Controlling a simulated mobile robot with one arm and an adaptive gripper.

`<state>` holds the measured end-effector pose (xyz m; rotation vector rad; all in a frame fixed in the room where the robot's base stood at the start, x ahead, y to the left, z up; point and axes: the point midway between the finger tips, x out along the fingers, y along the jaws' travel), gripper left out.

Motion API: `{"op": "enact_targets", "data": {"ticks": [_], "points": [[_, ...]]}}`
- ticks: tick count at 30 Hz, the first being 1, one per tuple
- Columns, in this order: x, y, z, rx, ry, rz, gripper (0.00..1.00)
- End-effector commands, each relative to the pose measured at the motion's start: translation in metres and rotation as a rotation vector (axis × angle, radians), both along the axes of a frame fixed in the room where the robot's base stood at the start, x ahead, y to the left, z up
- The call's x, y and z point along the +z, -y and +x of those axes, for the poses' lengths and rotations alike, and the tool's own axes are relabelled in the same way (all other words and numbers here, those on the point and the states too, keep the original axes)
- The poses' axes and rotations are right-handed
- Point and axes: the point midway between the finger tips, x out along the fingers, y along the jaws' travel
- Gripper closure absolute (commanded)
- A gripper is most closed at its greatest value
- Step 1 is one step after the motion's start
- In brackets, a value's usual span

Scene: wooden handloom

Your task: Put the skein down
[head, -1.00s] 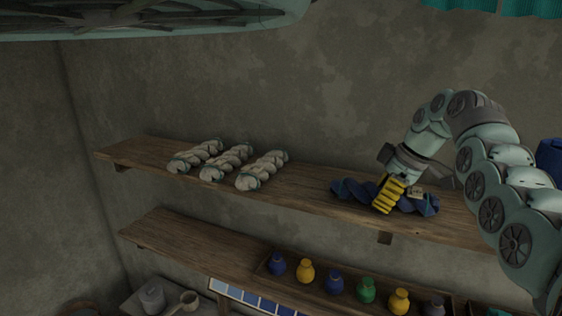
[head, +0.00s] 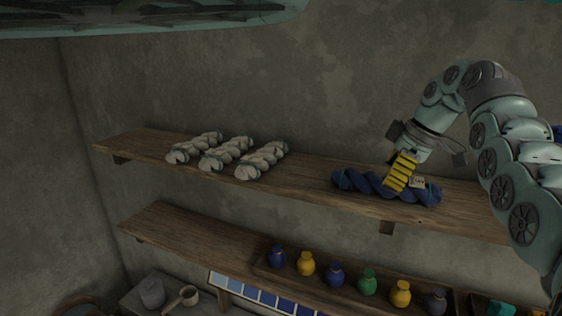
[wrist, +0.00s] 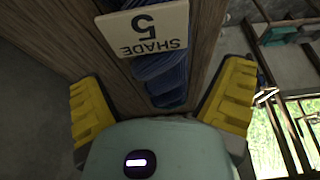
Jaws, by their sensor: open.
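A dark blue twisted skein (head: 358,182) lies on the upper wooden shelf (head: 300,184), right of its middle. My gripper (head: 400,172) is above and in front of it, its yellow fingers covering part of the skein in the head view. In the wrist view the skein (wrist: 160,75) lies between the two spread yellow fingers (wrist: 160,108), which are apart from it on both sides. A pale tag (wrist: 143,30) reading "SHADE 5" sits on the skein. The gripper is open and holds nothing.
Three pale skeins (head: 228,154) lie on the same shelf to the left, with bare shelf between them and the blue one. A lower shelf (head: 185,237) carries a tray of small coloured jars (head: 335,273). The wall is close behind.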

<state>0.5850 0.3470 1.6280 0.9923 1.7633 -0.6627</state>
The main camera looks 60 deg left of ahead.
Motion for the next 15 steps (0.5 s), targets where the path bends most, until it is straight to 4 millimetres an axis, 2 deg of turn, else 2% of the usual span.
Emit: {"op": "enact_targets", "data": {"ticks": [5, 15], "points": [[0.006, 0.003, 0.002, 0.006, 0.003, -0.005, 0.06], [0.031, 0.011, 0.007, 0.006, 0.006, -0.008, 0.06]]}}
